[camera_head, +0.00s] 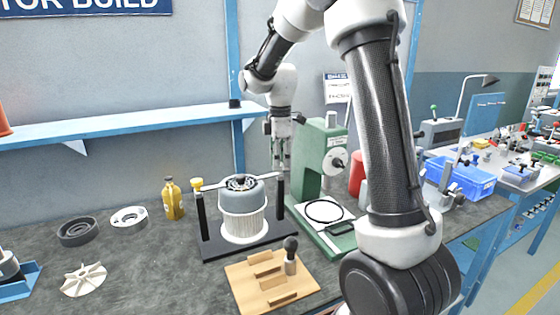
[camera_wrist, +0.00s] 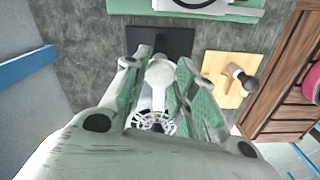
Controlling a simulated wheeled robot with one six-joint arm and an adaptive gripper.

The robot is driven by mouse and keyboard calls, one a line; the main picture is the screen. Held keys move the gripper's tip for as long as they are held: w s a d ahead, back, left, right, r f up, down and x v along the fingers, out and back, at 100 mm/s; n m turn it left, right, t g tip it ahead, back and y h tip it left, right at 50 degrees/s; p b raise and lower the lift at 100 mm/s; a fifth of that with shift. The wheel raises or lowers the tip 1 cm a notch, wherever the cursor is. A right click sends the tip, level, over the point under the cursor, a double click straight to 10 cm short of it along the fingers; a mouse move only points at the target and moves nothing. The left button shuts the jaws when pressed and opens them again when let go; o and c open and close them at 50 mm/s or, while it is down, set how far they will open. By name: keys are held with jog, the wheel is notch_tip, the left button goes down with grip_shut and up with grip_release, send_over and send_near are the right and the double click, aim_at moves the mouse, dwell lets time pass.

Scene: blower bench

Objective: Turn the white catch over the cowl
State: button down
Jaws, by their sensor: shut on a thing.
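The grey cowl (camera_head: 240,190) sits on a white ribbed blower body (camera_head: 244,225) in a black stand (camera_head: 215,246) with two upright posts. The white catch (camera_head: 266,176) reaches from the right post over the cowl's top. In the wrist view the catch (camera_wrist: 159,74) is a pale rounded piece between my fingers, above the vented top (camera_wrist: 152,121). My gripper (camera_head: 280,164) points down at the right post's top and is shut on the catch; it also shows in the wrist view (camera_wrist: 163,62). A yellow knob (camera_head: 197,184) tops the left post.
A wooden block (camera_head: 250,283) with a dark-knobbed tool stands in front. A green press (camera_head: 312,165) stands close to the right. A blue shelf (camera_head: 120,122) runs behind.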

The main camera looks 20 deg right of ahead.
jog(key=c, duration=1.1)
grip_release()
notch_tip(320, 180, up, 12)
